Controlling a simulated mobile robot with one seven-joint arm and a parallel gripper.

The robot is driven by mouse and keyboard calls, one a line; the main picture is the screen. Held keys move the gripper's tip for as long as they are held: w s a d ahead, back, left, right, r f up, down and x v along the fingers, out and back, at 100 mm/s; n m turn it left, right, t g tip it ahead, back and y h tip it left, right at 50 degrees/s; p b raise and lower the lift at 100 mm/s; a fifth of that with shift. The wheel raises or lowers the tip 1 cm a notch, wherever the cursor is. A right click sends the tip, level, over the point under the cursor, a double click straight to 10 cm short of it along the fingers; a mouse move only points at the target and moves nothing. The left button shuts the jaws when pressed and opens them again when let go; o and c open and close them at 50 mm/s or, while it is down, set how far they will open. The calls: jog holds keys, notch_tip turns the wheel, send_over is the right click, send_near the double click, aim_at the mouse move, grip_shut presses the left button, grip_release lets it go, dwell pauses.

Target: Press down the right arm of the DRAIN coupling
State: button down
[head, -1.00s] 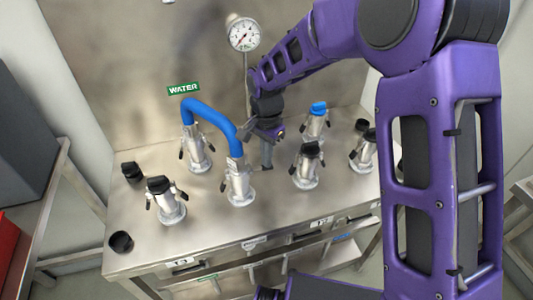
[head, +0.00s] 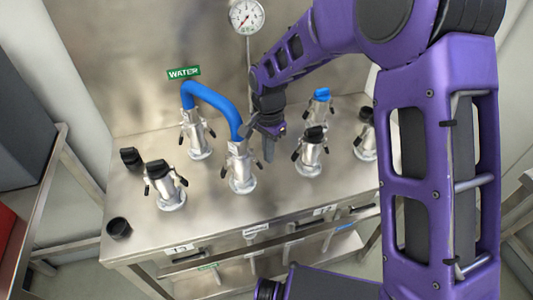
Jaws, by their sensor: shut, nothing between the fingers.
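No DRAIN label is legible in this view, so I cannot tell which coupling it marks. A silver coupling (head: 241,172) stands upright at the middle of the steel bench, with the lower end of a blue hose (head: 213,96) on it. The hose's other end is on a silver coupling (head: 197,138) behind it to the left, below the green WATER sign (head: 184,73). My gripper (head: 268,156) points down, shut and empty, just right of the middle coupling. My wrist partly covers the upper right of that coupling, and I cannot tell whether they touch.
Black-capped couplings stand front left (head: 164,188), right of my gripper (head: 311,152) and far right (head: 366,138). A blue-capped one (head: 319,106) stands behind. A pressure gauge (head: 246,17) stands at the back. The front bench top (head: 215,222) is clear.

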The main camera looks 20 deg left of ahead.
notch_tip(320, 180, up, 6)
jog(key=p, duration=0.3)
jog(key=shift+d+r+p, duration=0.25)
jog(key=shift+p, duration=0.05)
jog(key=shift+w, duration=0.15)
